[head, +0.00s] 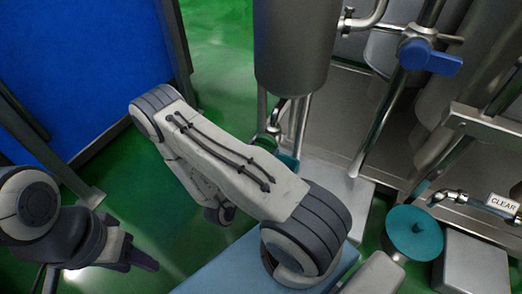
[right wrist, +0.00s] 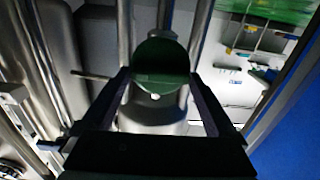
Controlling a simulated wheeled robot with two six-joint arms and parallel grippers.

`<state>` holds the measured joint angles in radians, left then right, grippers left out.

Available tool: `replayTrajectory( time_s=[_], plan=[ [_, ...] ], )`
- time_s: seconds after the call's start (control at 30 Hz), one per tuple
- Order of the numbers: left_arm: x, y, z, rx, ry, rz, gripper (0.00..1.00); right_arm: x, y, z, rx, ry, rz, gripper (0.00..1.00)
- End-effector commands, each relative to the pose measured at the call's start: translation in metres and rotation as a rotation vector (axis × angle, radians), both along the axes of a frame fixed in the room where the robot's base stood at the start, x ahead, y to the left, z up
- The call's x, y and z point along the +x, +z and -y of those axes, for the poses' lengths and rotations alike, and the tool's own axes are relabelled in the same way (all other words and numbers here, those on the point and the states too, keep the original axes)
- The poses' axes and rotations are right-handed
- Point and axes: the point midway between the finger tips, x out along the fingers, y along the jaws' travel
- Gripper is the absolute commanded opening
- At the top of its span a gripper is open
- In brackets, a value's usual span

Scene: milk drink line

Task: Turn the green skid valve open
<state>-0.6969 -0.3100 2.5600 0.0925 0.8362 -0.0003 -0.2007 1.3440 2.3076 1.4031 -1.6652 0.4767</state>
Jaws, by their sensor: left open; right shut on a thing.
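The green valve handle (right wrist: 162,60) is a dark green rounded piece in the right wrist view. It sits between the two fingers of my right gripper (right wrist: 160,82), which is shut on it. A small pale spot shows at its lower edge. In the head view my own right arm hides the right gripper. A green-teal part (head: 288,160) shows just past that arm, below the steel vessel; I cannot tell if it is the same handle. My left gripper (head: 145,258) is open and empty at the lower left of the head view, over the green floor.
A grey steel vessel (head: 292,50) hangs beyond my right arm. A blue valve handle (head: 430,57) sits on pipework at the upper right. A teal disc (head: 413,232) and a "CLEAR" sign (head: 503,204) are at the right. A blue panel (head: 85,70) stands at the left.

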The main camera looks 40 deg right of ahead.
Motion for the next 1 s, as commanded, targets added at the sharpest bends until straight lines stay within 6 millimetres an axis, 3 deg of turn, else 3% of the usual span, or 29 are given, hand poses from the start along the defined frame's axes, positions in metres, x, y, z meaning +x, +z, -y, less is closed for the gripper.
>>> replayTrajectory(
  time_s=[0.27,0.6,1.0],
  plan=[
    [0.0,0.024,0.0,0.0,0.0,0.0,0.5,0.0,0.004,0.0,-0.056,-0.001,-0.142,0.37],
    [0.0,0.057,0.0,0.0,0.0,0.0,0.5,0.001,0.003,-0.001,-0.175,-0.002,-0.432,0.37],
    [0.0,0.083,0.0,0.0,0.0,0.0,0.5,0.002,0.0,-0.001,-0.32,-0.001,-0.782,0.37]
  ],
)
